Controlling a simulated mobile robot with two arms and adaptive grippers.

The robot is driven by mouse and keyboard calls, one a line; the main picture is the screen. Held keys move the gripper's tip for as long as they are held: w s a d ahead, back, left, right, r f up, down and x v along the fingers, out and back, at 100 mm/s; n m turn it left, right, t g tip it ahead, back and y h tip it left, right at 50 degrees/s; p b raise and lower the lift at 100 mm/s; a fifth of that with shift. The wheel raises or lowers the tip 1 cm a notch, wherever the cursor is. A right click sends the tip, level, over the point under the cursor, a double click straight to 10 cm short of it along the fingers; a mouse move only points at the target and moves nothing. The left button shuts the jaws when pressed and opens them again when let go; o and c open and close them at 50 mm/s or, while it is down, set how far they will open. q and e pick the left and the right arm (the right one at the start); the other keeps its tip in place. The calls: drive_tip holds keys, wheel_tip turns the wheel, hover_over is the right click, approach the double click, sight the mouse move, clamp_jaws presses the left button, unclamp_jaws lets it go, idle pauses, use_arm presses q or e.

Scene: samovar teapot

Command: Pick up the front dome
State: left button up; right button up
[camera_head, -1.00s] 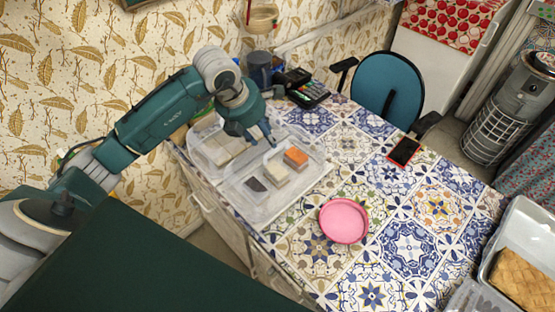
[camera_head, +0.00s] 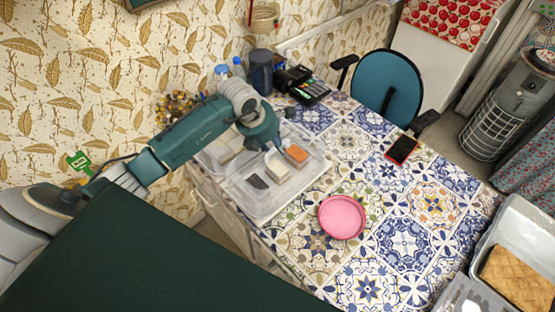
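The front dome (camera_head: 264,208) is a clear, box-like cover on the near left part of the patterned table. Under it sit a grey piece (camera_head: 257,182), a cream piece (camera_head: 277,170) and a piece with an orange top (camera_head: 297,154). A second clear dome (camera_head: 211,163) stands behind it, partly hidden by my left arm. My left gripper (camera_head: 268,146) is over the back part of the front dome, pointing down. Its fingertips are hard to make out, and I cannot tell whether they touch the dome. My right gripper is not in view.
A pink round dish (camera_head: 342,217) and a dark red-edged phone (camera_head: 401,150) lie on the table (camera_head: 405,240). A card terminal (camera_head: 309,92) and a dark mug (camera_head: 261,72) stand at the back. A tray with pastry (camera_head: 520,277) is at the right. The table's middle is mostly clear.

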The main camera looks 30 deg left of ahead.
use_arm(q)
clamp_jaws()
drive_tip(key=shift+w, duration=0.1)
drive_tip(key=shift+r, duration=0.15)
